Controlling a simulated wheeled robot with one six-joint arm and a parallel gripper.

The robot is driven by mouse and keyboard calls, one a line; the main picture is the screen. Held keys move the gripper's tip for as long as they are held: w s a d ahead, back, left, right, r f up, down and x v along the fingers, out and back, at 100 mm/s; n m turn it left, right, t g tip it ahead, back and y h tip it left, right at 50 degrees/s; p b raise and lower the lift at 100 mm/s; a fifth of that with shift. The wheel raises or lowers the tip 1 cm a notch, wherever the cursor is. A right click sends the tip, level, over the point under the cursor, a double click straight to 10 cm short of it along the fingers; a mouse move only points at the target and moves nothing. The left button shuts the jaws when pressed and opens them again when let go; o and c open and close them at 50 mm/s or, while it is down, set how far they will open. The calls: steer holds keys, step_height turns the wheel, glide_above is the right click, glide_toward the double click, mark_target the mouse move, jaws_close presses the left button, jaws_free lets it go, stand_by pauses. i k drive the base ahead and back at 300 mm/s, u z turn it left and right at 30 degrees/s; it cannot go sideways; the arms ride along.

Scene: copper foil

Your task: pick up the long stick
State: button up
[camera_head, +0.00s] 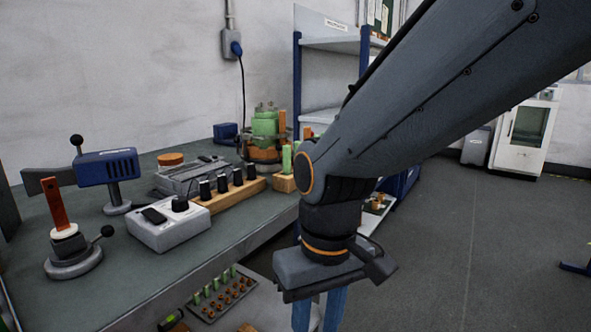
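My gripper (319,318) hangs downward at the bottom of the view, beside the bench's front edge and right of it. Its two blue fingers stand apart with a gap between them, and I see nothing held. The fingertips are cut off by the frame. A reddish-brown upright bar (54,203) stands in a round grey base with a white collar at the far left of the bench. It is the most stick-like thing in view, but I cannot tell whether it is the long stick. My gripper is far from it.
The grey-green bench (225,235) holds a blue device (105,168), a white control box (168,223), a wooden block with black knobs (230,191) and a green-topped apparatus (265,128). A tray of small parts (222,293) sits lower down. Open floor (480,240) lies right.

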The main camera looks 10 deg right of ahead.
mark_target(282, 128)
steer(key=z, duration=0.6)
steer(key=k, duration=0.75)
steer(key=u, duration=0.6)
steer(key=i, duration=1)
steer(key=z, duration=0.45)
steer(key=k, duration=1.1)
steer(key=z, duration=1.35)
steer(key=i, duration=1.65)
steer(key=u, duration=0.9)
steer(key=i, duration=0.8)
steer(key=u, duration=0.9)
